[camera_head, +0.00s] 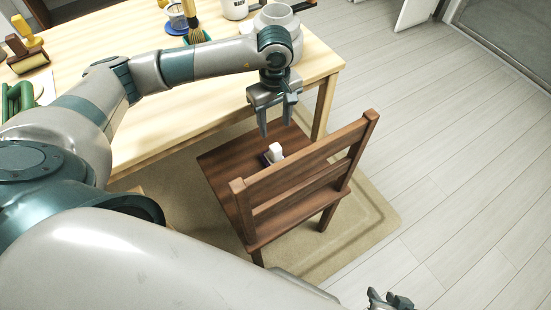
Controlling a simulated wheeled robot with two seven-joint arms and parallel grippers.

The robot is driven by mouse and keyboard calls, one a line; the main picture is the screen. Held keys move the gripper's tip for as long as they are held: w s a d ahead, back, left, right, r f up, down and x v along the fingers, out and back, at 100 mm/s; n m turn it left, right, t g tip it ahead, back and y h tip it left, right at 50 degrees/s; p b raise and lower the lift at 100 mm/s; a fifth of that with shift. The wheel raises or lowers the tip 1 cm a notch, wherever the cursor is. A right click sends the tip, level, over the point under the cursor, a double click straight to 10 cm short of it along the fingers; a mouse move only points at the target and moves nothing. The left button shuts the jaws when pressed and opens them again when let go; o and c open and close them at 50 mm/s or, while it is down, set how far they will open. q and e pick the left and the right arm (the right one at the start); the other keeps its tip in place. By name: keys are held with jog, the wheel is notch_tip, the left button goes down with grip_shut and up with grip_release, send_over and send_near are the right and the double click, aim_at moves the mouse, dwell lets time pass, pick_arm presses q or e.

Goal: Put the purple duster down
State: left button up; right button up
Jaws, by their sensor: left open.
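A small block with a white top and a dark purple base, which looks like the purple duster (275,151), sits on the seat of the brown wooden chair (222,165). My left gripper (275,127) is above the seat, a little above the duster in the picture. Its two fingers point down and stand apart with nothing between them. My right gripper (389,300) shows only in part at the bottom edge, and its jaw state is unclear.
The pale wooden table (180,135) stands beside the chair, with a brush (193,22), pots and a roller on it. The chair's slatted backrest (310,165) rises on the near side of the seat. A beige mat (370,215) lies beneath; the floor to the right is clear.

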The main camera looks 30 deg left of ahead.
aim_at(275, 147)
pick_arm(q)
notch_tip(275, 147, down, 9)
jog(key=shift+f, duration=0.15)
dwell(0.4)
jog(key=shift+f, duration=2.6)
jog(key=shift+w, duration=0.1)
grip_shut()
jog(key=shift+r, duration=0.15)
notch_tip(275, 147, up, 18)
